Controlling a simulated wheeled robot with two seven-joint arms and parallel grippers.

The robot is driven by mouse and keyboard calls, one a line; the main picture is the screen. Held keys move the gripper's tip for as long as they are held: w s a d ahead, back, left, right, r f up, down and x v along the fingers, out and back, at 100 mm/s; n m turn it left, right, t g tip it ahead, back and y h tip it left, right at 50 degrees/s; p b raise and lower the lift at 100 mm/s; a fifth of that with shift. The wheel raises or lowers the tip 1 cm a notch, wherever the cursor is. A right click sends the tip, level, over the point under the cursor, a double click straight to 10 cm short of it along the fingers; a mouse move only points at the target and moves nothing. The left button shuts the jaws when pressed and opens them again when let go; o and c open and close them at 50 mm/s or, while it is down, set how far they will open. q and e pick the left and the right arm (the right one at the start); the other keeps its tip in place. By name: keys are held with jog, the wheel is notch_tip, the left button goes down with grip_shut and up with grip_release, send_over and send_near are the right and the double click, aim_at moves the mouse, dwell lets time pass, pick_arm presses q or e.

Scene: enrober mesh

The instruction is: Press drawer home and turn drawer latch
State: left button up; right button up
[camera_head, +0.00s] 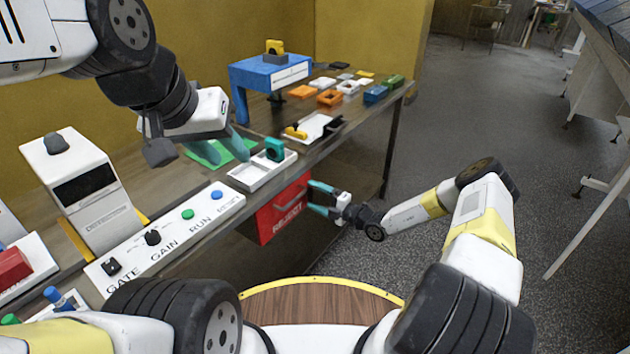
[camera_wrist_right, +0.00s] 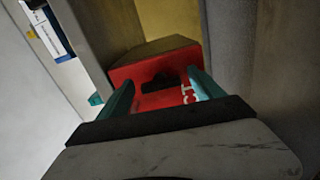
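The red drawer (camera_head: 282,212), marked REJECT, hangs under the table's front edge and has a dark handle on its face. My right gripper (camera_head: 318,199) is beside the drawer's right side, with its fingers apart. In the right wrist view the drawer's red face (camera_wrist_right: 158,88) lies beyond and between the two teal fingertips (camera_wrist_right: 165,90), and nothing is held. I cannot tell whether a finger touches it. My left gripper (camera_head: 215,148) is above the table near the green mat, its teal fingers partly hidden by its body. I cannot make out the drawer latch.
A control panel (camera_head: 165,238) with knobs and buttons lies along the table's front edge. A white tray (camera_head: 250,178) with a teal block stands above the drawer. A blue stand (camera_head: 268,75) and several coloured parts are further back. Open floor (camera_head: 440,130) lies to the right.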

jog(key=shift+d, duration=0.1)
jog(key=v, duration=0.7)
jog(key=shift+s+d, duration=0.2)
jog(key=shift+s, duration=0.05)
jog(key=s+a+r+n+g+h, duration=0.1)
jog(key=s+r+n+g+h, duration=0.2)
jog(key=r+n, duration=0.55)
jog(key=s+r+n+g, duration=0.4)
jog(key=s+r+n, duration=0.2)
jog(key=r+n, duration=0.25)
jog(key=s+a+r+n+g+h, duration=0.1)
jog(key=s+r+n+g+h, duration=0.2)
jog(key=r+n, duration=0.5)
jog(key=s+d+r+n+t+h, duration=0.2)
jog(key=s+d+r+n+h, duration=0.1)
jog(key=s+r+n, duration=0.4)
jog(key=s+d+r+n+t+h, duration=0.3)
jog(key=s+d+r+n, duration=0.3)
jog(key=s+n, duration=0.5)
notch_tip(320, 180, up, 2)
jog(key=shift+s+r, duration=0.2)
jog(key=shift+s, duration=0.15)
jog(key=shift+s+d+r+n+t, duration=0.3)
jog(key=shift+s+d+n, duration=0.15)
jog(key=shift+n, duration=0.15)
jog(key=shift+c, duration=0.3)
